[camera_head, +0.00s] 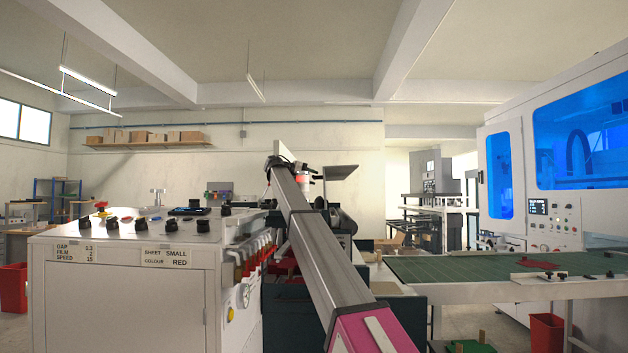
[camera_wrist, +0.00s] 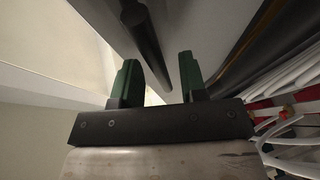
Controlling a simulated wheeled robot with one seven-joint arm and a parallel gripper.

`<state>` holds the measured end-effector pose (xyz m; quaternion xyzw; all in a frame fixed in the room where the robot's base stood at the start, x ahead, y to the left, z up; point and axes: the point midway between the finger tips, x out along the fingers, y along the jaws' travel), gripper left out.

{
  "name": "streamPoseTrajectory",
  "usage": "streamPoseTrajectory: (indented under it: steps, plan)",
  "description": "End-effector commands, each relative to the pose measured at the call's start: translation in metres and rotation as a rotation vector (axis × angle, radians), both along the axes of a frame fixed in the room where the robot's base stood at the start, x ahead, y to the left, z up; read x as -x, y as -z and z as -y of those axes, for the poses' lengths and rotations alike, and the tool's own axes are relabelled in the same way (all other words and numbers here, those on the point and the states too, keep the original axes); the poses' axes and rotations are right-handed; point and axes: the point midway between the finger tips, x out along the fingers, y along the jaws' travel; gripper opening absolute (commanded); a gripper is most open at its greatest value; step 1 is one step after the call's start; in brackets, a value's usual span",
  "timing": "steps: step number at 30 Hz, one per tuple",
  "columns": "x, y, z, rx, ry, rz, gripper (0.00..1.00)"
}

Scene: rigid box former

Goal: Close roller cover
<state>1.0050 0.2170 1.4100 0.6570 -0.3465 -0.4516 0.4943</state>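My gripper (camera_wrist: 158,68) shows in the wrist view with two green fingers spread apart. A dark round bar (camera_wrist: 147,38) runs in front of the fingers, its lower end in line with the gap between them. I cannot tell whether it touches either finger. The bar lies along a smooth grey panel (camera_wrist: 212,28), which seems to be the roller cover. In the head view a dark flat flap (camera_head: 341,172), perhaps the same cover, stands raised behind my arm. My arm hides much of the machine there, and the gripper's fingers cannot be made out.
A white control cabinet (camera_head: 122,300) with knobs stands at left, with red-ended levers (camera_head: 250,262) on its side. A green-topped table (camera_head: 450,268) and a white machine with blue windows (camera_head: 590,150) stand at right. White tubes (camera_wrist: 292,75) lie close at right in the wrist view.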

Motion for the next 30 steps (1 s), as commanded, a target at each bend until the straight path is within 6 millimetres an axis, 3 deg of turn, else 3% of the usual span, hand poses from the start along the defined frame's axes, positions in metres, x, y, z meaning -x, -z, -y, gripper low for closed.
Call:
streamPoseTrajectory:
  steps: [15,25,26,29,30]
  plan:
    - [0.030,-0.022,-0.078,0.001,0.000,0.000,0.39]
    - [0.033,-0.024,-0.085,0.001,0.000,0.000,0.39]
    - [0.033,-0.024,-0.085,0.001,0.000,0.000,0.36]
    - [0.033,-0.024,-0.085,0.001,0.000,0.000,0.03]
    - [0.033,-0.024,-0.085,0.001,0.000,0.000,0.00]
